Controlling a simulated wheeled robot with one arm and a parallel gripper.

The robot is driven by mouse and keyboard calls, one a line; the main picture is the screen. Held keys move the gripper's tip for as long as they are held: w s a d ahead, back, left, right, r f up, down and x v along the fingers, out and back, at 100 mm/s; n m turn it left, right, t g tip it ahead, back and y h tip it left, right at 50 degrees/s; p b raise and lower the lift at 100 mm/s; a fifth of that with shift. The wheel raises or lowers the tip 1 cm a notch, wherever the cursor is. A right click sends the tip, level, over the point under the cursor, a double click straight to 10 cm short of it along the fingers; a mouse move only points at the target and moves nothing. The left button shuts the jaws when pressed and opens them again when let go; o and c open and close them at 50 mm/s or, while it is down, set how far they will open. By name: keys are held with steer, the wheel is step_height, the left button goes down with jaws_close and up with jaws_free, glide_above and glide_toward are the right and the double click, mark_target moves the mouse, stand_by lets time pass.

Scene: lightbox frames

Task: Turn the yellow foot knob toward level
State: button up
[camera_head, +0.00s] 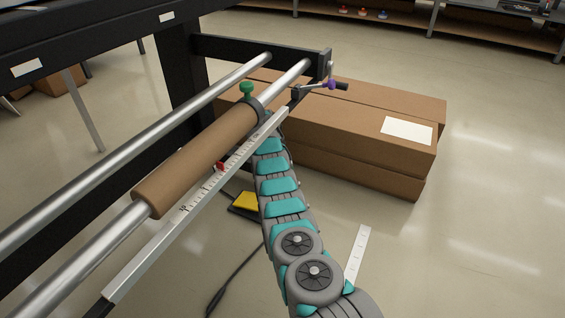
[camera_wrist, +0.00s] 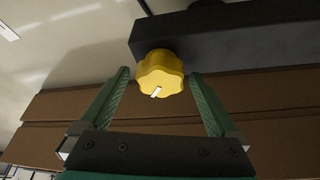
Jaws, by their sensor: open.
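The yellow foot knob (camera_wrist: 159,68) has a lobed rim and sits on the underside of a dark beam (camera_wrist: 235,40) in the wrist view. A white mark on its face lies slanted near its lower edge. My gripper (camera_wrist: 160,77) is open, with one green ribbed finger on each side of the knob. In the head view the knob and my gripper are hidden behind the rail and ruler.
Cardboard boxes (camera_head: 345,145) stand on the floor behind the frame. A brown roll (camera_head: 195,165) sits on a steel rail, with a ruler (camera_head: 200,195) alongside. A crank with a purple part (camera_head: 332,85) is at the rail end. A yellow pedal (camera_head: 246,201) lies on the floor.

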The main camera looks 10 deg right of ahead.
steer(key=p+v, duration=0.1)
steer(key=v, duration=0.6)
steer(key=shift+r, duration=0.15)
steer(key=shift+a, duration=0.1)
